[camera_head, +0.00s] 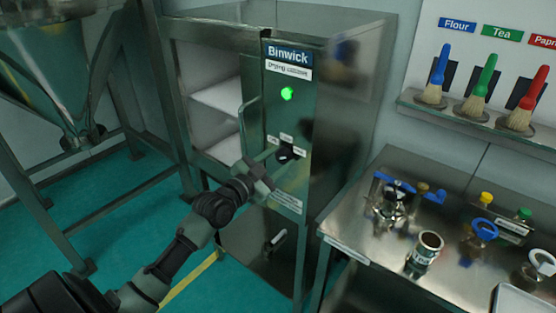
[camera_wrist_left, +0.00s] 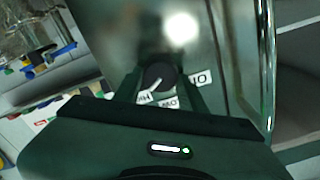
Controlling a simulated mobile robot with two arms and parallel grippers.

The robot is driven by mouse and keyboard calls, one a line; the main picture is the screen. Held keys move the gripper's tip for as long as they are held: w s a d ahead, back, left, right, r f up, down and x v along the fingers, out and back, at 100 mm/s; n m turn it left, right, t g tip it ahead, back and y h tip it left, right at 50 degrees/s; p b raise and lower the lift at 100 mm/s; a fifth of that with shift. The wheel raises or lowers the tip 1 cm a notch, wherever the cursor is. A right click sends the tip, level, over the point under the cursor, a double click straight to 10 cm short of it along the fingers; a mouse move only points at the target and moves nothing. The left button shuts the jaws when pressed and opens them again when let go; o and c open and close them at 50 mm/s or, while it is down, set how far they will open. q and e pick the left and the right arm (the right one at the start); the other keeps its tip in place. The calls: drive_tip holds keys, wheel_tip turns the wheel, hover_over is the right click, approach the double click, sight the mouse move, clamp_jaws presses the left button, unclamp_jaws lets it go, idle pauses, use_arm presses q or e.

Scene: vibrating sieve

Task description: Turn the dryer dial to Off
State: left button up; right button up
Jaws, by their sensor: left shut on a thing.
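The dryer dial (camera_head: 285,155) is a small dark knob on the front panel of the steel Binwick drying cabinet (camera_head: 340,110), below a lit green lamp (camera_head: 288,94). In the left wrist view the dial (camera_wrist_left: 159,74) is round and black with a white pointer line. The line points down-left, toward the label that seems to read High; the Low and Off labels lie to its right. My left gripper (camera_head: 279,157) reaches the panel from the lower left. Its fingers (camera_wrist_left: 158,86) are shut on the dial, one on each side. My right gripper is not in view.
A steel table (camera_head: 380,245) with clamps, fittings and a metal cup (camera_head: 425,253) stands right of the cabinet. Brushes hang on a wall rack (camera_head: 480,118) above it. The cabinet's door handle (camera_head: 243,120) is just left of the panel. A steel hopper (camera_head: 60,70) stands at the far left.

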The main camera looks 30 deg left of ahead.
use_arm(q)
drive_tip(key=shift+n, duration=0.3)
drive_tip(key=n+p, duration=0.2)
drive_tip(key=n, duration=0.2)
drive_tip(key=shift+n, duration=0.3)
drive_tip(key=n, duration=0.3)
drive_tip(key=n+p, duration=0.1)
drive_tip(key=n, duration=0.2)
drive_tip(key=shift+a+n, duration=0.2)
drive_tip(key=shift+n, duration=0.1)
drive_tip(key=n+p, duration=0.1)
drive_tip(key=n, duration=0.5)
drive_tip(key=shift+f, duration=0.15)
drive_tip(key=n, duration=0.6)
drive_tip(key=shift+a+f+p, duration=0.1)
drive_tip(key=shift+p, duration=0.2)
drive_tip(key=o, duration=1.3)
drive_tip(key=shift+o, duration=0.2)
